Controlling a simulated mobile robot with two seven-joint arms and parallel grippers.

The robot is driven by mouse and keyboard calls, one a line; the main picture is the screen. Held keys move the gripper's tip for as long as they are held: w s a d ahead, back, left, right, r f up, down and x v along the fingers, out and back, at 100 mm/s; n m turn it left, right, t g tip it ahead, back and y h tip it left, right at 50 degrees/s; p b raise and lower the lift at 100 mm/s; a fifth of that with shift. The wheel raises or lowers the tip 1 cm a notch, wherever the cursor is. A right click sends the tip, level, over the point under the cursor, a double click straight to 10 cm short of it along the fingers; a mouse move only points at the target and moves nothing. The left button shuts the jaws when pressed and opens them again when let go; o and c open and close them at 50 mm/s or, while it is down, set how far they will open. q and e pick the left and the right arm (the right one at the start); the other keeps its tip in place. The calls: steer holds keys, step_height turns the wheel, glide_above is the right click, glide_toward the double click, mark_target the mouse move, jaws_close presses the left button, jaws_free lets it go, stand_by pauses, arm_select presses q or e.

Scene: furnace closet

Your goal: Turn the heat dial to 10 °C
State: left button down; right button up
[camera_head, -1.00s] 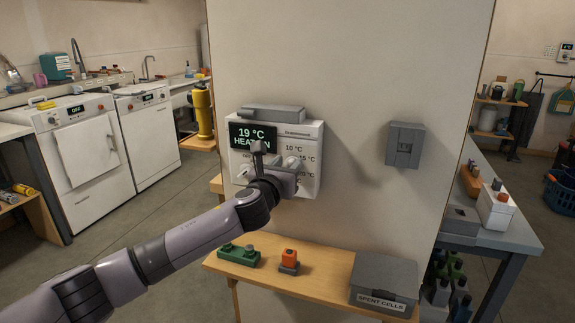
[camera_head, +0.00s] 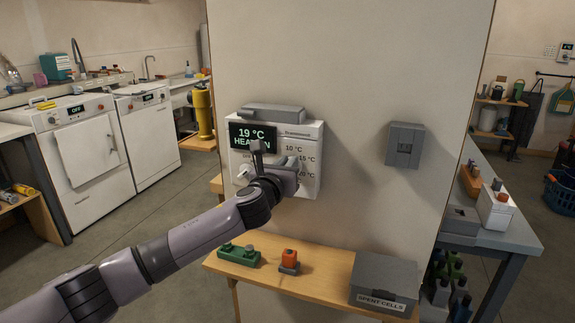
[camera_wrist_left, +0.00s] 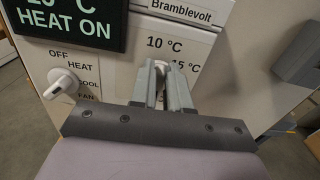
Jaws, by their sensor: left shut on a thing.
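The white thermostat (camera_head: 312,188) is mounted on the wall panel, and its dark display (camera_head: 253,137) reads 19 °C with heat on. The heat dial (camera_wrist_left: 161,66) is a small white knob beside the 10 °C, 15 °C and 20 °C marks. My left gripper (camera_head: 287,165) is shut on the heat dial; its fingers (camera_wrist_left: 162,80) straddle the knob in the left wrist view. The fingers hide most of the dial, so I cannot tell where it points. The mode knob (camera_wrist_left: 61,84) sits to the left, among OFF, HEAT, COOL and FAN. My right gripper is not in view.
A grey box (camera_head: 273,113) sits atop the thermostat. A grey wall box (camera_head: 405,145) is to its right. Below, a wooden shelf (camera_head: 325,275) holds a green block (camera_head: 238,256), an orange-topped piece (camera_head: 289,260) and a grey spent-cells box (camera_head: 384,283).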

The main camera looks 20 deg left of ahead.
arm_select(q)
step_height(320, 180, down, 4)
steer(key=n+p, duration=0.1)
steer(key=n, duration=3.4)
steer(key=shift+f, duration=0.2)
steer(key=shift+n, duration=0.4)
steer(key=c, duration=1.1)
jaws_free()
